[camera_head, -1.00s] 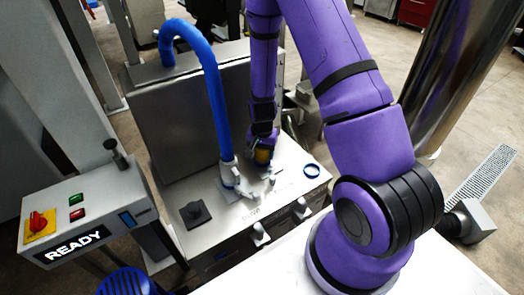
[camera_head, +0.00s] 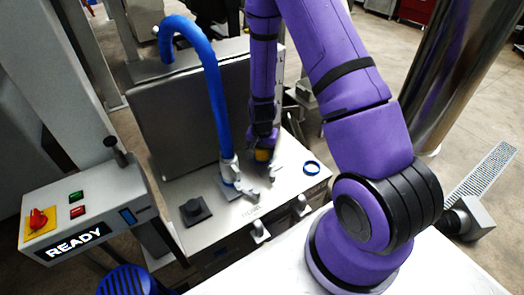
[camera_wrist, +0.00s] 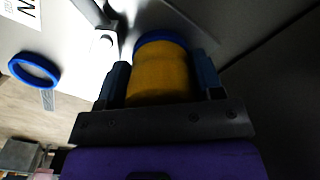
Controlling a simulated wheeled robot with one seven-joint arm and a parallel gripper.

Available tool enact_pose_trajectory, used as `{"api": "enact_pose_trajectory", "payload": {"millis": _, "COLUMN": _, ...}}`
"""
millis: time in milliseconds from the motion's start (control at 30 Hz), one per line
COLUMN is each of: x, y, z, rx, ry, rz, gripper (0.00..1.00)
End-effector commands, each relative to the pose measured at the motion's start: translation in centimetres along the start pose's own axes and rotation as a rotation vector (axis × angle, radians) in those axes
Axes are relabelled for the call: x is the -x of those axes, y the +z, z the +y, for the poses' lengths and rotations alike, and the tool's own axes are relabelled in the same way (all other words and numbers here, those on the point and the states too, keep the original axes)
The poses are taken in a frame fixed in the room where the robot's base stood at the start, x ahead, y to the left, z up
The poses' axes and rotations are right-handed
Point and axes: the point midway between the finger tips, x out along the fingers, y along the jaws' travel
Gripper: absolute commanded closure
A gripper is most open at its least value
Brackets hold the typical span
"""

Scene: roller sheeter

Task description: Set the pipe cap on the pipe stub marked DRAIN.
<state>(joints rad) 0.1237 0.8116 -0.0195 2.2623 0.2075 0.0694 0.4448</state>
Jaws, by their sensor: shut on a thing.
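My gripper (camera_wrist: 160,88) is shut on a yellow cylindrical cap (camera_wrist: 160,70), with a finger on each side of it. A blue rim (camera_wrist: 160,40) shows at the cap's far end; I cannot tell whether it belongs to the cap or to something behind it. In the head view the yellow cap (camera_head: 262,155) is low over the back of the steel top (camera_head: 225,215); contact there is hidden. A blue ring (camera_head: 312,167) is at the top's right edge. In the wrist view that ring (camera_wrist: 34,70) is near a partly cut-off label (camera_wrist: 22,10) ending in N. No DRAIN stub is clearly identifiable.
A blue hose (camera_head: 215,100) with a steel fitting stands left of my gripper. A dark upright panel (camera_head: 175,120) is behind. A black square fitting (camera_head: 195,211) and a control box (camera_head: 85,215) reading READY are at left.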

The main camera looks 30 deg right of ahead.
Motion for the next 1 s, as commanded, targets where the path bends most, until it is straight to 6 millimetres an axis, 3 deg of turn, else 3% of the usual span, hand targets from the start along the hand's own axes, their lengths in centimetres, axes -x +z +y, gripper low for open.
{"api": "enact_pose_trajectory", "payload": {"millis": 67, "x": -0.1, "y": 0.0, "z": 0.0, "rx": 0.0, "ry": 0.0, "rz": 0.0, "gripper": 0.63}}
{"api": "enact_pose_trajectory", "payload": {"millis": 100, "x": -0.1, "y": 0.0, "z": 0.0, "rx": 0.0, "ry": 0.0, "rz": 0.0, "gripper": 0.35}}
{"api": "enact_pose_trajectory", "payload": {"millis": 200, "x": -0.1, "y": 0.0, "z": 0.0, "rx": 0.0, "ry": 0.0, "rz": 0.0, "gripper": 0.12}}
{"api": "enact_pose_trajectory", "payload": {"millis": 233, "x": -0.1, "y": 0.0, "z": 0.0, "rx": 0.0, "ry": 0.0, "rz": 0.0, "gripper": 0.1}}
{"api": "enact_pose_trajectory", "payload": {"millis": 667, "x": 1.0, "y": -0.1, "z": -0.1, "rx": 0.001, "ry": -0.002, "rz": 0.003, "gripper": 0.1}}
{"api": "enact_pose_trajectory", "payload": {"millis": 1000, "x": 6.3, "y": -0.1, "z": -0.1, "rx": 0.001, "ry": -0.003, "rz": 0.004, "gripper": 0.1}}
